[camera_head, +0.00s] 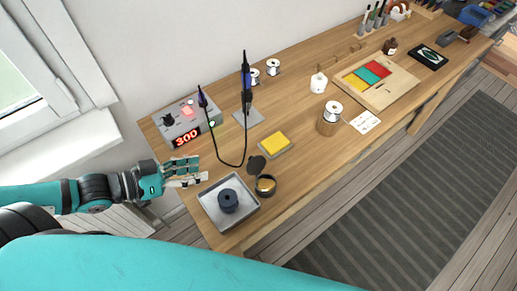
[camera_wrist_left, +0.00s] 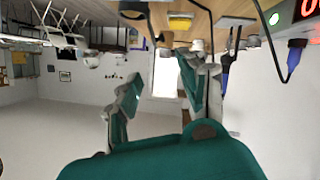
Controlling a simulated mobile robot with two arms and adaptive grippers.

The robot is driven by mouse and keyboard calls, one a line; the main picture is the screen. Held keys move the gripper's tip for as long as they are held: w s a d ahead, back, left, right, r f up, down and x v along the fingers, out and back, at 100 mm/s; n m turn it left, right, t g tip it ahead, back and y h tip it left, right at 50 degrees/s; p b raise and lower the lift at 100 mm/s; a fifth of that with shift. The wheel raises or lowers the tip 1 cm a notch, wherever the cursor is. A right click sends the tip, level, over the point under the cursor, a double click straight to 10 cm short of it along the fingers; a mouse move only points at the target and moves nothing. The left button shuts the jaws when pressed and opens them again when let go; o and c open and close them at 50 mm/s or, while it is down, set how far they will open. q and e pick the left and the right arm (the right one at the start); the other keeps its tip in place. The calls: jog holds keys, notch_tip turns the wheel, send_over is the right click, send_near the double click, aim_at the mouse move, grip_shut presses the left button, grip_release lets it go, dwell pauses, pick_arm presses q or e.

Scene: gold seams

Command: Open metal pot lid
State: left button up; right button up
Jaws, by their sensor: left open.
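The small dark metal pot (camera_head: 265,186) stands on the wooden bench, just right of a grey tray. Its round dark lid (camera_head: 256,165) stands open at the pot's back left edge, and the pot's mouth shows a golden-brown inside. My left gripper (camera_head: 202,169) is open and empty, to the left of the pot and lid and apart from them, near the bench's left edge. Its spread fingers also show in the left wrist view (camera_wrist_left: 160,70). My right gripper is not in view.
The grey tray (camera_head: 247,207) holds a dark spool (camera_head: 228,201) at the front edge. A soldering station (camera_head: 187,121) with a cable lies behind my left gripper. A yellow sponge (camera_head: 275,143) lies behind the pot. Bare bench lies right of the pot.

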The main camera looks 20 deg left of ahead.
aim_at(251, 158)
pick_arm(q)
jog(key=b+x, duration=0.4)
jog(key=x, duration=1.2)
jog(key=shift+a+b, duration=0.15)
jog(key=shift+b, duration=0.2)
jog(key=shift+w+d+f, duration=0.25)
jog(key=shift+d, duration=0.05)
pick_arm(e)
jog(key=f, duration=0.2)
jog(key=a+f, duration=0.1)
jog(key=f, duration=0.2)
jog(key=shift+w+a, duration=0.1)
